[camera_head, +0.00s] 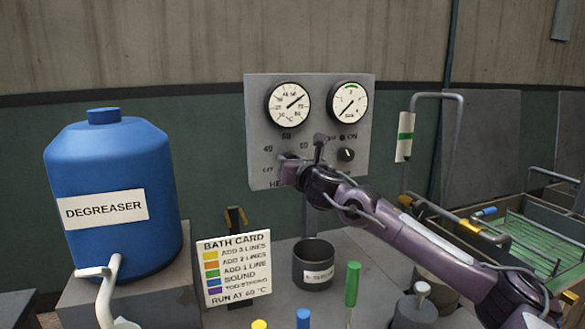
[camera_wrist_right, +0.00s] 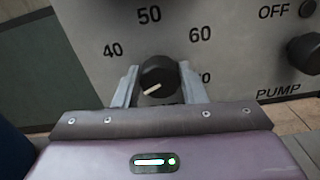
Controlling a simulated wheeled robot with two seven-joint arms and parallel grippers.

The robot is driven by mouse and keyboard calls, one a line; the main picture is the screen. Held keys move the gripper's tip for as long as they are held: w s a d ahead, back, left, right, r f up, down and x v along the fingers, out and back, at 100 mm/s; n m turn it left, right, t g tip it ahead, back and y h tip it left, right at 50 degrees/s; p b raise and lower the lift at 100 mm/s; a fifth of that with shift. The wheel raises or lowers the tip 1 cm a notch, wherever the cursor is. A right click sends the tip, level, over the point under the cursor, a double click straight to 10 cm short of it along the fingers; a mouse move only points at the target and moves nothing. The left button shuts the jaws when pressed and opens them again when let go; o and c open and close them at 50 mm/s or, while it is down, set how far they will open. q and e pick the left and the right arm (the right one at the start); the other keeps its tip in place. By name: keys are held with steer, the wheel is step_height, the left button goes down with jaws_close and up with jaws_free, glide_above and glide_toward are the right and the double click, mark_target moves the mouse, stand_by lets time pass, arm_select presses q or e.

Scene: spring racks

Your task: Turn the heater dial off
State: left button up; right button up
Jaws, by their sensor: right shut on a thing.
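The heater dial (camera_wrist_right: 158,77) is a round black knob on the grey control panel (camera_head: 258,115). In the wrist view its white pointer line slants to the lower left, below the 40 mark. The numbers 40, 50, 60 and 70 stand around it, partly covered by the fingers. My right gripper (camera_wrist_right: 157,85) is shut on the dial, one finger on each side. In the head view my right gripper (camera_head: 290,171) reaches the panel's lower left and hides most of the dial. My left gripper is not in view.
Two round gauges (camera_head: 288,104) (camera_head: 348,101) sit above. The pump knob (camera_head: 346,155) is to the right. A blue degreaser jug (camera_head: 110,185), a bath card (camera_head: 234,268) and a dark cup (camera_head: 313,262) stand in front. Racks (camera_head: 545,245) lie at the right.

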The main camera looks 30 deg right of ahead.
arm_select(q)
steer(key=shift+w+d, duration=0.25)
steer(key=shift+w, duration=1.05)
arm_select(e)
steer(key=shift+a+f+n, duration=0.1)
steer(key=shift+f+n, duration=0.3)
steer(key=shift+n, duration=0.3)
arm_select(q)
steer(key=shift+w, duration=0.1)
arm_select(e)
steer(key=o, duration=0.6)
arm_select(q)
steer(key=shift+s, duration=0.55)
arm_select(e)
steer(key=o, duration=0.4)
steer(key=shift+r, duration=0.25)
steer(key=shift+s, duration=0.1)
